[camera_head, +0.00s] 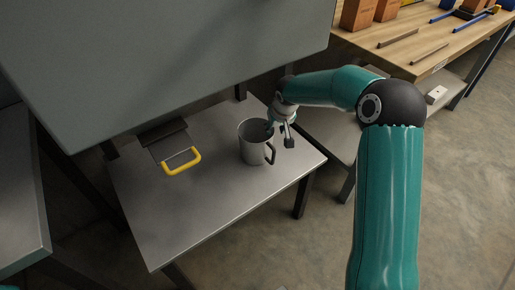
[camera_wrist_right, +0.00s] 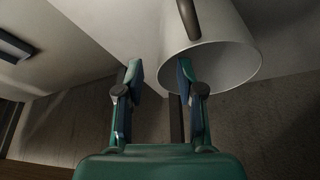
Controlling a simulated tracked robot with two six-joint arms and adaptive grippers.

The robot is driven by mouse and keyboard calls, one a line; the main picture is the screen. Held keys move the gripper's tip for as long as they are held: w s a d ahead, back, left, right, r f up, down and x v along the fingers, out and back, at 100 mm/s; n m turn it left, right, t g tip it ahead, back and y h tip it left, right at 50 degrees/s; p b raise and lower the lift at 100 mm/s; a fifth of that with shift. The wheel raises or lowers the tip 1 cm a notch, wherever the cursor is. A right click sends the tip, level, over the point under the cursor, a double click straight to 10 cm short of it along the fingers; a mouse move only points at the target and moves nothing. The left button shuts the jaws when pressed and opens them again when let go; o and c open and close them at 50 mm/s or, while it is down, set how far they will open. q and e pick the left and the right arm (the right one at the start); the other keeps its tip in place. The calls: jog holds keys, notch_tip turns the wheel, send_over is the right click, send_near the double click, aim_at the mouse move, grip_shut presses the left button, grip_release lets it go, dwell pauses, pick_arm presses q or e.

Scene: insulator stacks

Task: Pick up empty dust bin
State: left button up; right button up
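The dust bin (camera_head: 252,146) is a grey metal bin like a mug, with a dark handle on its right side. It stands upright on the grey metal table (camera_head: 215,205). My right gripper (camera_head: 279,135) is open at the bin's right rim. One finger is at the bin's mouth and the other is outside, near the handle. In the right wrist view the bin (camera_wrist_right: 222,62) shows with its mouth towards the camera. The open fingers (camera_wrist_right: 160,78) are on either side of its near wall; I cannot tell whether they touch it. My left gripper is out of view.
A dustpan-like tool with a yellow handle (camera_head: 182,163) lies left of the bin. A large grey panel (camera_head: 170,60) overhangs the table's back. A wooden workbench (camera_head: 425,45) with boxes and rods stands at the upper right. The table's front is clear.

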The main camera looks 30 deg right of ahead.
aim_at(272, 139)
jog(key=x, duration=0.2)
jog(key=b+x, duration=0.1)
jog(key=x, duration=0.4)
jog(key=shift+s+a+f+b, duration=0.2)
jog(key=shift+f+b, duration=0.05)
jog(key=shift+b, duration=0.15)
jog(key=shift+w+f, duration=0.2)
jog(key=shift+f, duration=0.1)
jog(key=shift+c, duration=0.3)
grip_shut()
jog(key=shift+r, duration=0.1)
